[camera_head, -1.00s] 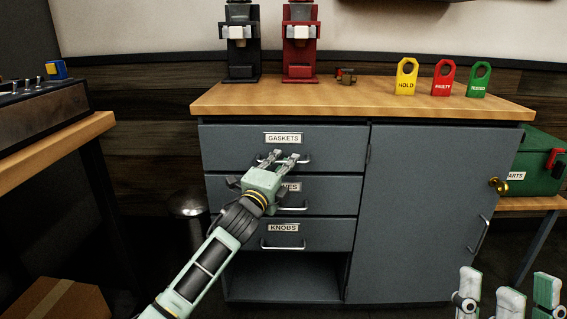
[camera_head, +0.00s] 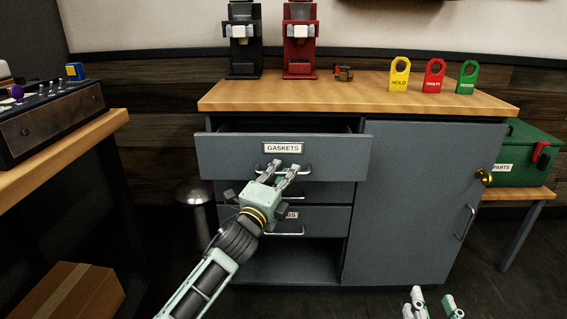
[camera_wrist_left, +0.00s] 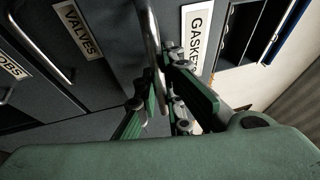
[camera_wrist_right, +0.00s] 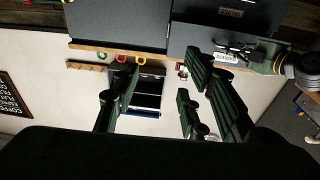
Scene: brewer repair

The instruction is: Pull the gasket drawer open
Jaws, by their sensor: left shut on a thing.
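The gasket drawer (camera_head: 225,155) is the top drawer of the grey cabinet, with a GASKETS label (camera_head: 283,148). It stands partly out, with a dark gap visible behind its front. My left gripper (camera_head: 284,167) is shut on its metal bar handle. In the left wrist view the handle (camera_wrist_left: 151,40) runs between the fingers, beside the GASKETS label (camera_wrist_left: 196,38). The drawer's contents are hidden. My right gripper (camera_head: 434,300) is at the lower right of the head view, away from the drawer; its fingers are spread and empty in the right wrist view (camera_wrist_right: 155,100).
Two lower drawers, partly behind my left arm, are closed. The cabinet door (camera_head: 410,200) is closed. The wooden countertop (camera_head: 290,97) holds black and red brewers and three tags. A green parts box (camera_head: 520,150) stands right; a cardboard box (camera_head: 75,295) lies lower left.

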